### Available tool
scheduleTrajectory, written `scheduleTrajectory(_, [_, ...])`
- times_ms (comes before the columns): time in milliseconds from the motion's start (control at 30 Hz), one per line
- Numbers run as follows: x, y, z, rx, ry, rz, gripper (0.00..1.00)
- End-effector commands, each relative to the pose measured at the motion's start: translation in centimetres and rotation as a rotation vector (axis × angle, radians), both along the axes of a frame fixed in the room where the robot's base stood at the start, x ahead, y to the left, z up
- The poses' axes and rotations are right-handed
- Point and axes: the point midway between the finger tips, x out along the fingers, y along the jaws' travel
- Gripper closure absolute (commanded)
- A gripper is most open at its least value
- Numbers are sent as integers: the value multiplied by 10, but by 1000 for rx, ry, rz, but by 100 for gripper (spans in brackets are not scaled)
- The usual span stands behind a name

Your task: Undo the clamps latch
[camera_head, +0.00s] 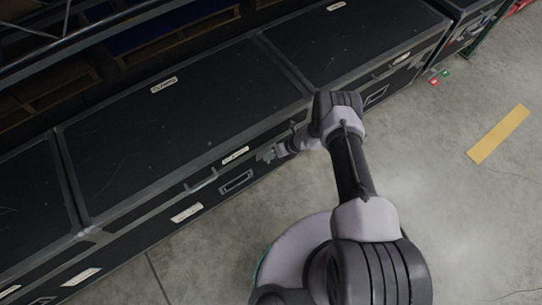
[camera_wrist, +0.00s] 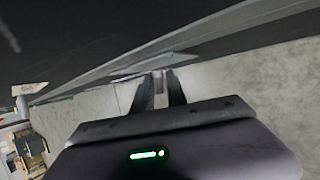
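A long black case (camera_head: 190,120) with grey metal edging fills the left and middle of the head view. Its front face carries a handle (camera_head: 201,184), pale labels and a metal latch (camera_head: 268,155) near the right end. My gripper (camera_head: 274,153) is at that latch, by the case's front edge, and partly hides it. In the wrist view, the two dark fingers of my gripper (camera_wrist: 160,88) stand apart with a gap between them. A small grey metal piece (camera_wrist: 158,76) shows at the tips, under the case's edge. I cannot tell whether the fingers touch it.
More black cases stand on both sides, one at the right (camera_head: 350,40). Shelving with pallets is behind. The concrete floor (camera_head: 440,190) in front is open, with a yellow strip (camera_head: 498,135) and small red and green items (camera_head: 440,77) near the cases.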

Motion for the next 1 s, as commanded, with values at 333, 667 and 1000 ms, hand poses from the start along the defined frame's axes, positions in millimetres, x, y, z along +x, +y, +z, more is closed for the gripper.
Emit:
scheduleTrajectory(333, [0,0,1,-4,-3,0,100])
scheduleTrajectory(667, [-2,2,8,-124,-80,2,100])
scheduleTrajectory(1000, [-4,3,9,-315,-210,4,100])
